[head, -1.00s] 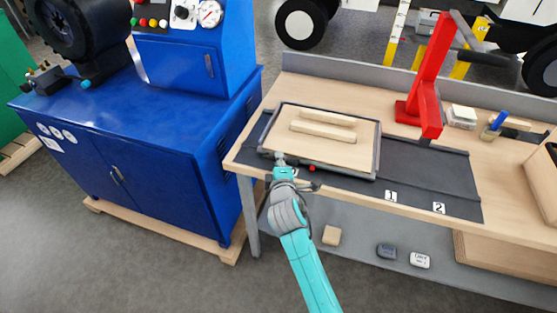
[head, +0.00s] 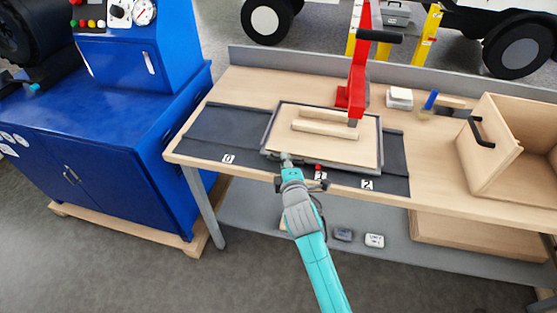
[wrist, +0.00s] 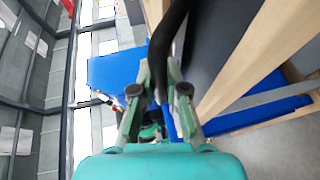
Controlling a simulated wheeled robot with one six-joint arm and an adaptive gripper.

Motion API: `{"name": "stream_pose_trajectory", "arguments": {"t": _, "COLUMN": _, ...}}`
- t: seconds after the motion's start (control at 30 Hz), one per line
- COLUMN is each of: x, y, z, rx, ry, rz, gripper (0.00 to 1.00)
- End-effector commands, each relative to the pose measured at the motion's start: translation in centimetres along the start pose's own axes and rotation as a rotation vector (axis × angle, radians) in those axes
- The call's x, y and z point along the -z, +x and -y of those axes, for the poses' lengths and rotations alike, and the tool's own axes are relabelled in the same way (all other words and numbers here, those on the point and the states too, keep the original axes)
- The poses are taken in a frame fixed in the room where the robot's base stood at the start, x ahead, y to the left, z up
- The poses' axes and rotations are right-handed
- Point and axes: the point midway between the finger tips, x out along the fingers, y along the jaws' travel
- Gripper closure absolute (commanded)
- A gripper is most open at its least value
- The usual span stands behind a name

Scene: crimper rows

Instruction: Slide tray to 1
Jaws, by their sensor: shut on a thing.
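The tray (head: 267,140), a grey-rimmed frame with a wooden board and two wooden bars on it, sits on the dark track (head: 225,130) on the bench. It covers the middle of the track. The "0" label (head: 228,159) shows left of the tray and the "2" label (head: 367,184) near its right front. The "1" label is hidden. A red knob (head: 319,167) is at the tray's front edge. My gripper (head: 286,159) is at the tray's front edge, left of the knob. In the wrist view, my gripper (wrist: 160,75) is shut on a dark bar.
A red lever press (head: 357,75) stands behind the tray, its tip over the tray's right part. A wooden box (head: 490,165) stands at the right. A blue cabinet (head: 110,150) is at the left. Small items (head: 400,97) lie behind the track.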

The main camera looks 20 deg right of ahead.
Motion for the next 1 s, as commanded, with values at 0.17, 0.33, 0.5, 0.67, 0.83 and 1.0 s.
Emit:
{"name": "stream_pose_trajectory", "arguments": {"t": 0.17, "x": -0.49, "y": -0.21, "z": 0.13, "rx": 0.003, "ry": -0.001, "rz": 0.000, "gripper": 1.00}}
{"name": "stream_pose_trajectory", "arguments": {"t": 0.33, "x": -0.58, "y": -0.25, "z": 0.11, "rx": 0.003, "ry": 0.000, "rz": 0.000, "gripper": 1.00}}
{"name": "stream_pose_trajectory", "arguments": {"t": 0.5, "x": -0.58, "y": -0.25, "z": 0.12, "rx": 0.003, "ry": 0.000, "rz": 0.000, "gripper": 1.00}}
{"name": "stream_pose_trajectory", "arguments": {"t": 0.67, "x": -0.59, "y": -0.25, "z": 0.11, "rx": 0.003, "ry": 0.000, "rz": 0.000, "gripper": 0.67}}
{"name": "stream_pose_trajectory", "arguments": {"t": 0.83, "x": -0.58, "y": -0.25, "z": 0.06, "rx": 0.002, "ry": 0.000, "rz": 0.000, "gripper": 0.61}}
{"name": "stream_pose_trajectory", "arguments": {"t": 1.0, "x": -0.58, "y": -0.33, "z": 0.04, "rx": 0.001, "ry": 0.000, "rz": 0.000, "gripper": 0.61}}
